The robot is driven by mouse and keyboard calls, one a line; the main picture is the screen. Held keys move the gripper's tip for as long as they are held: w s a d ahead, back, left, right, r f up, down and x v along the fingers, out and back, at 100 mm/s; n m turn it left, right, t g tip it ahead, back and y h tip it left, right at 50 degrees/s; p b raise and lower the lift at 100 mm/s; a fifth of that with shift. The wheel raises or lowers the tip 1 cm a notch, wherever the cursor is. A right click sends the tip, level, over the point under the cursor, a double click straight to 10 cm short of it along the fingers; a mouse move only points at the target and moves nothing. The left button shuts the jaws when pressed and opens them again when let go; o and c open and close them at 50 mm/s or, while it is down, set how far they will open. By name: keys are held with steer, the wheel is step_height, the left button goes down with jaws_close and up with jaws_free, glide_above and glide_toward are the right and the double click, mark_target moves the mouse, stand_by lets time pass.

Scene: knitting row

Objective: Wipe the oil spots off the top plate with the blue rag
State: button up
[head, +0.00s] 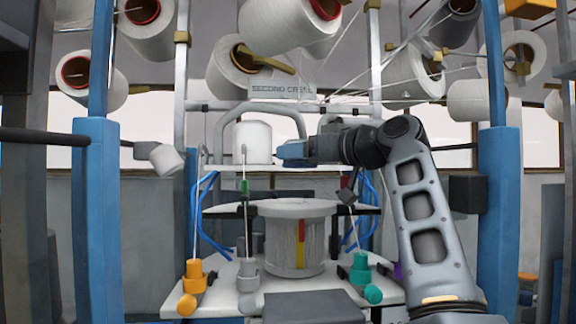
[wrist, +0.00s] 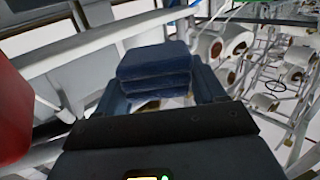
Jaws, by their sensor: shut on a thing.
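My gripper (head: 308,150) is shut on the folded blue rag (head: 291,150), which sticks out to its left. In the wrist view the rag (wrist: 153,68) sits between my gripper's dark fingers (wrist: 160,88). In the head view the rag is at the top plate (head: 290,168), right of the white cone (head: 253,141) standing on it. The plate shows nearly edge-on, so I cannot tell whether the rag touches it. No oil spots can be made out in either view.
Yarn cones (head: 276,28) hang above, with threads running down. A curved grey tube frame (head: 262,106) rises behind the plate. Blue posts (head: 97,220) stand on both sides. A large white drum (head: 298,240) is below. A red object (wrist: 14,115) is close at left in the wrist view.

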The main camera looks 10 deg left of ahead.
steer(key=shift+s+a+r, duration=0.15)
steer(key=shift+r, duration=0.2)
steer(key=shift+s+a, duration=0.1)
steer(key=shift+a, duration=0.2)
steer(key=shift+a, duration=0.1)
steer(key=shift+s+r, duration=0.1)
steer(key=shift+r, duration=1.3)
